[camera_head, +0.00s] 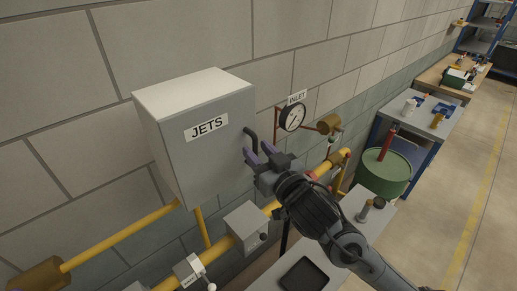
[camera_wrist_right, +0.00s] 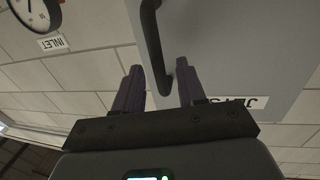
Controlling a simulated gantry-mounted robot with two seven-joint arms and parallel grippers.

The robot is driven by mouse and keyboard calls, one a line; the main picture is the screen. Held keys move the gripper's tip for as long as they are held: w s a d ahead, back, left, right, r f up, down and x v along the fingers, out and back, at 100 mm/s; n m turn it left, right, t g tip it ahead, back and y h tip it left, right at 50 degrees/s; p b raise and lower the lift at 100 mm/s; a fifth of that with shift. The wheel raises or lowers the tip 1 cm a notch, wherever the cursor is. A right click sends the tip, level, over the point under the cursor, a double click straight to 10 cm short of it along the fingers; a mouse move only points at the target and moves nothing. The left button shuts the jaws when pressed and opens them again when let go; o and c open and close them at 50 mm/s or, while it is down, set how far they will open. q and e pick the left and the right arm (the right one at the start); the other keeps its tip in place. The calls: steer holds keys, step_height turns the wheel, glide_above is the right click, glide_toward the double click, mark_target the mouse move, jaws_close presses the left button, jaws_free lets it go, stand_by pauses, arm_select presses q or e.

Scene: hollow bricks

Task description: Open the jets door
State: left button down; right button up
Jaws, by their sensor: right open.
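The grey JETS box (camera_head: 175,140) is mounted on the block wall, and its front door (camera_head: 212,150), labelled JETS, looks closed. A dark curved handle (camera_head: 251,138) is on the right side of the door. My left gripper is not in view.
A round INLET gauge (camera_head: 292,117) is on the wall just right of the box. Yellow pipes (camera_head: 120,236) and a grey switch box (camera_head: 246,226) lie below. A green drum (camera_head: 384,172) and workbenches stand to the right. Open floor (camera_head: 455,180) is at far right.

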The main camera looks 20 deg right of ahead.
steer(key=shift+w, duration=0.25)
steer(key=shift+c, duration=0.4)
jaws_close()
